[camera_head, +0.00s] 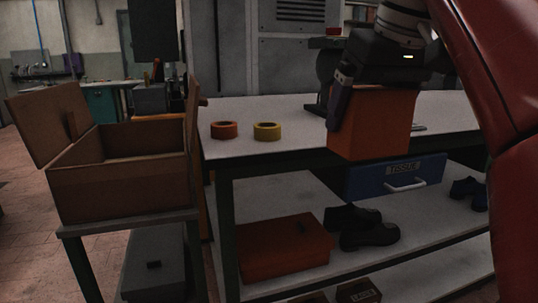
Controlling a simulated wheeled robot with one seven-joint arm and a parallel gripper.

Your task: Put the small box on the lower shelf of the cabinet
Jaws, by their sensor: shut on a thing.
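My gripper (366,100) is shut on an orange box (372,130), gripping it from above. One dark finger lies against the box's left side; the other finger is hidden. The box hangs roughly upright at the front edge of the workbench (290,148), in front of its top; I cannot tell whether it touches the bench. No open cabinet is clearly visible. A tall grey metal unit with a vent (275,55) stands behind the bench. The bench has a white lower shelf (290,205) and another shelf beneath it.
An orange-red case (284,246) and dark shoes (368,228) occupy the lower shelf. A blue drawer (394,178) hangs below the benchtop. Orange tape (224,130) and yellow tape (267,131) lie on top. An open brown box (118,190) stands on a stand at left.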

